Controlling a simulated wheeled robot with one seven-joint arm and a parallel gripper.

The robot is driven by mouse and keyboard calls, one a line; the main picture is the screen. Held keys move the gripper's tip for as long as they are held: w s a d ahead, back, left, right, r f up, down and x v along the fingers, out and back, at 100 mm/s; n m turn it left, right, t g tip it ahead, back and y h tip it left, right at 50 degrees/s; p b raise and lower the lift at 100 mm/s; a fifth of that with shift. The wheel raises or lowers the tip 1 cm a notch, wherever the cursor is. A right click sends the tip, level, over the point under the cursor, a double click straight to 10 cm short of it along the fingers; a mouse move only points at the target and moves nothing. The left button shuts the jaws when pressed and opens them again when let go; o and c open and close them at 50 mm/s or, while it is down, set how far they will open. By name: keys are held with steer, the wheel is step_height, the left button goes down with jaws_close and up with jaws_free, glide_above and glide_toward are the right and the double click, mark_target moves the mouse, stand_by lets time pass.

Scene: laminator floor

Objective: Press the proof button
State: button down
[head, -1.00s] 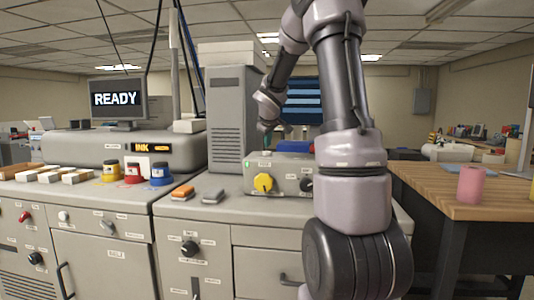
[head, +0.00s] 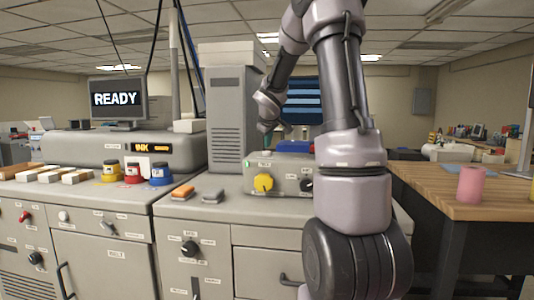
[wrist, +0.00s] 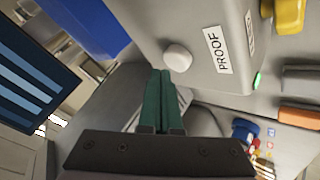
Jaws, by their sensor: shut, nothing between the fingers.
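The proof button is a white round button (wrist: 178,57) on the top of a grey control box, beside a label reading PROOF (wrist: 214,50) in the wrist view. The control box (head: 285,178) stands on the grey counter in the head view, with a yellow knob (head: 263,183) on its front. My gripper (wrist: 163,75) has green fingers, shut together and empty. In the wrist picture its tips are just below and left of the white button. I cannot tell whether they touch it. In the head view the fingers (head: 266,138) are small, above the back of the box.
A blue object (head: 295,146) is behind the box. Orange (head: 182,191) and grey (head: 213,196) blocks lie left of it. Ink pots (head: 133,173) and a monitor reading READY (head: 117,99) are further left. A wooden table (head: 450,187) with a pink roll (head: 471,184) is at right.

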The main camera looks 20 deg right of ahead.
mark_target(268, 152)
steer(key=shift+f, duration=0.2)
steer(key=shift+f, duration=0.2)
steer(key=shift+f, duration=0.6)
stand_by(0.6)
steer(key=shift+r, duration=1)
steer(key=shift+r, duration=2.5)
